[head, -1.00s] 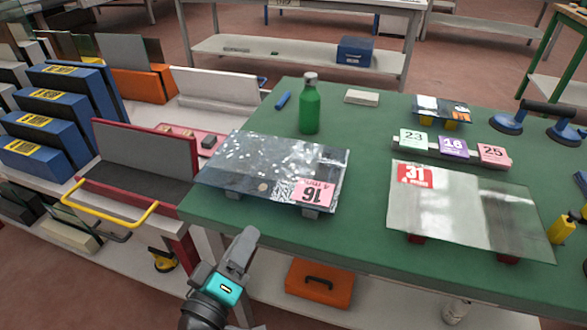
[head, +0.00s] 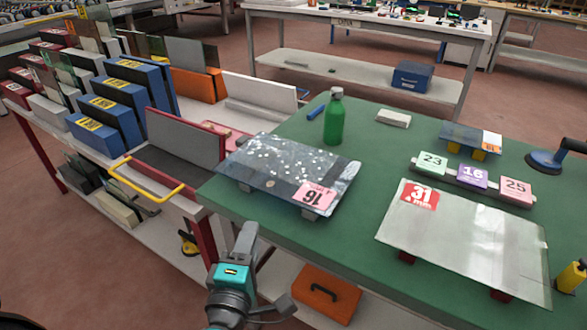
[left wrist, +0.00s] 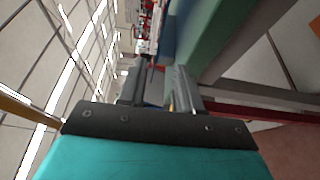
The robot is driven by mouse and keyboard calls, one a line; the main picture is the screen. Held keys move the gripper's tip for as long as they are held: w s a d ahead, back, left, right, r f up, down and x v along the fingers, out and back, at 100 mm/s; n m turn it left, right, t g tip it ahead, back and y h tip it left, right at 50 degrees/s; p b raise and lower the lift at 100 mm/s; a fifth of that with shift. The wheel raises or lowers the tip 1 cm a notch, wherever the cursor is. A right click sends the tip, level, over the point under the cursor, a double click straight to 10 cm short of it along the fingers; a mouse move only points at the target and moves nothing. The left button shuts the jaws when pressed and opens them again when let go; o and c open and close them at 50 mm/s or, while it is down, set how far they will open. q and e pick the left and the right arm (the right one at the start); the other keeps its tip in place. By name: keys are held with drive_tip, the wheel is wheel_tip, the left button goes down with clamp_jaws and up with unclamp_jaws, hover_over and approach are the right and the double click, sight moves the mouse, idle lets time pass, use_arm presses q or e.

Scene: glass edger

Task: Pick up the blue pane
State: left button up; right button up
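A bluish see-through pane (head: 285,165) with white specks and a pink label reading 16 lies raised on small grey blocks at the left of the green table. A smaller blue-tinted pane (head: 466,133) with an orange and white label rests on yellow blocks at the back right. I cannot tell from the pictures alone which one the task names. My left gripper (head: 245,238) is in front of the table's left edge, below and apart from the larger pane. In the left wrist view its two fingers (left wrist: 158,88) stand apart with nothing between them. My right gripper is out of view.
A clear pane (head: 465,235) with a red 31 label lies on red blocks at the right. A green bottle (head: 334,118) stands behind the larger bluish pane. A rack with a yellow handle (head: 150,188) is left of the table; an orange case (head: 325,293) sits below.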

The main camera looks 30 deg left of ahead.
use_arm(q)
drive_tip(key=x, duration=1.2)
drive_tip(key=shift+w+f, duration=0.1)
drive_tip(key=shift+w, duration=0.05)
drive_tip(key=shift+c, duration=0.4)
clamp_jaws()
idle(0.6)
